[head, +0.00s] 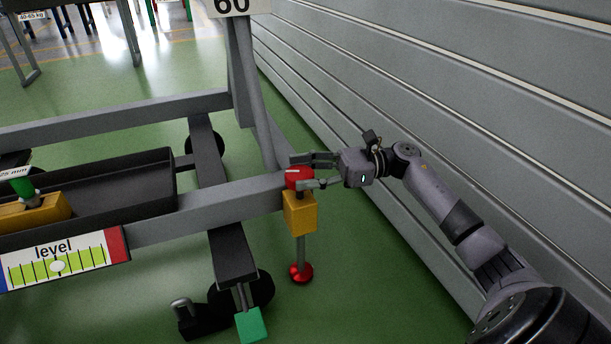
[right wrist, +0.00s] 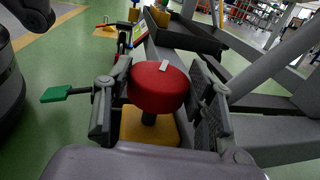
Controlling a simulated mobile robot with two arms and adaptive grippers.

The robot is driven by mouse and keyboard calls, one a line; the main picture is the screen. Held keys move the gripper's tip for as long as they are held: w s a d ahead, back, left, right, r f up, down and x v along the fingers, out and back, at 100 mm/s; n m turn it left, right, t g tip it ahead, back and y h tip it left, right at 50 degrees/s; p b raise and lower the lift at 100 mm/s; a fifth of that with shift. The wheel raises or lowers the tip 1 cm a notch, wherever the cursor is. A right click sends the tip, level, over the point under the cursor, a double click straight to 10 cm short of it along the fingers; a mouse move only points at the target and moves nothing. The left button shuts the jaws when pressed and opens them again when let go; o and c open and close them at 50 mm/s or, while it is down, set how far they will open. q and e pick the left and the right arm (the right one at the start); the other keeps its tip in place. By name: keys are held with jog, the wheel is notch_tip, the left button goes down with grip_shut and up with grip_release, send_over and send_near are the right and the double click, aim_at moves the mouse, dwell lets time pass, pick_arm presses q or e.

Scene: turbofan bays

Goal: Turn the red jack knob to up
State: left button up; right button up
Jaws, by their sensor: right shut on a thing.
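The red jack knob (head: 297,178) sits on top of a yellow jack block (head: 300,214) at the near right corner of the grey frame. In the right wrist view the knob (right wrist: 158,86) is a round red disc with a white mark on top. My right gripper (head: 312,172) reaches in from the right and is shut on the knob, one finger on each side. Below the block, a grey rod ends in a red foot (head: 301,272) at the floor. The level gauge (head: 57,264) has a yellow-green scale with a white bubble near its middle. My left gripper is not in view.
A grey ribbed wall (head: 450,110) runs close along the right side of my arm. A black tray (head: 120,185) lies on the frame. A green pedal (head: 251,325) sticks out below. Another yellow block (head: 35,212) with a green knob is at the left.

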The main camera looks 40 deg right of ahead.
aim_at(303, 169)
jog(key=n+g, duration=0.1)
jog(key=g, duration=0.1)
jog(key=n+g+y, duration=0.1)
jog(key=n+g, duration=0.1)
jog(key=g, duration=0.1)
jog(key=n+g, duration=0.2)
jog(key=g, duration=0.1)
jog(key=shift+w+r, duration=0.1)
jog(key=shift+w, duration=0.25)
jog(key=shift+n+g, duration=0.5)
jog(key=shift+g, duration=0.1)
jog(key=shift+a+n+g, duration=0.1)
jog(key=shift+n+g, duration=0.2)
jog(key=shift+g, duration=0.2)
jog(key=o, duration=1.2)
notch_tip(303, 169, up, 10)
jog(key=shift+f, duration=0.1)
